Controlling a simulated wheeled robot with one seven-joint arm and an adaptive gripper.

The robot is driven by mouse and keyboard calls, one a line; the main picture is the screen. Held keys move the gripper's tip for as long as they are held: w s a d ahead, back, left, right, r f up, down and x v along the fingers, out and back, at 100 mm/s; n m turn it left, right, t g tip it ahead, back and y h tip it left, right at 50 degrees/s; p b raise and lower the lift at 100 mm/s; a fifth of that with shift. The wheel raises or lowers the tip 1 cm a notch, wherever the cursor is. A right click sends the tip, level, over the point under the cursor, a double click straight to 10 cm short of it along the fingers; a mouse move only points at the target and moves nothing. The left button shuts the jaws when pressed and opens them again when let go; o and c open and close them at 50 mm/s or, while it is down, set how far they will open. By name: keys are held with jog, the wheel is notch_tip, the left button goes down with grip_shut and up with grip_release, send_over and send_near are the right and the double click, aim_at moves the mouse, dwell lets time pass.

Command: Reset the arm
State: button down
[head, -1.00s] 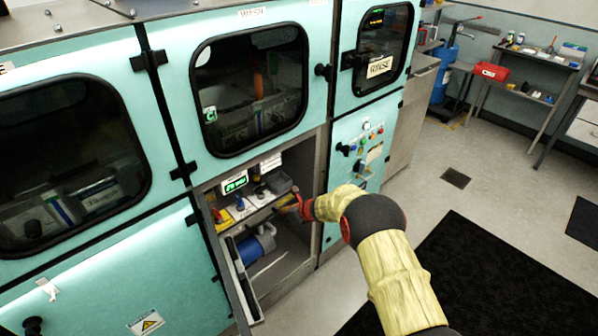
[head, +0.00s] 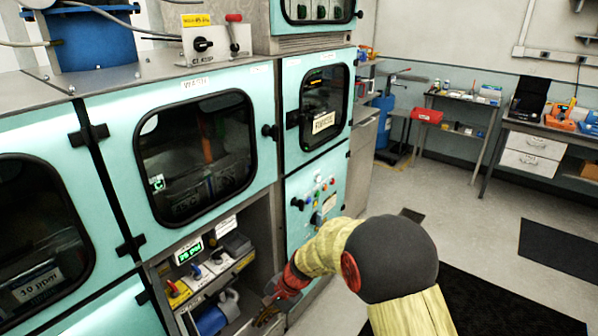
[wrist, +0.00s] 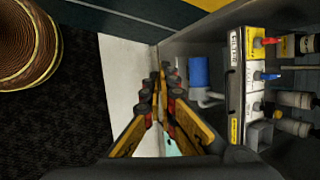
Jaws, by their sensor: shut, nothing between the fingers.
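My gripper (head: 268,311) is low in the head view, in front of the open lower compartment (head: 262,237) of the teal machine. My arm, in a yellow sleeve, reaches in from the lower right. In the wrist view my gripper (wrist: 157,84) shows yellow fingers with dark pads, tips close together and nothing held. A panel with coloured switches (wrist: 256,75) and a blue cylinder (wrist: 199,72) lie to the right of the fingers.
The WASH door (head: 195,158) and the smaller door (head: 321,105) beside it are shut. A control panel (head: 316,197) with buttons stands right of the compartment. Dark mats (head: 559,250) lie on the floor.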

jog(key=s+d+r+n+t+h, duration=0.5)
jog(key=s+d+r+n+t, duration=0.1)
jog(key=s+d+r, duration=2)
jog(key=shift+d+r+n+h, duration=0.4)
jog(key=shift+d+r+n, duration=0.3)
jog(key=shift+d+r, duration=1.05)
jog(key=shift+d+f, duration=0.25)
jog(key=shift+f, duration=0.05)
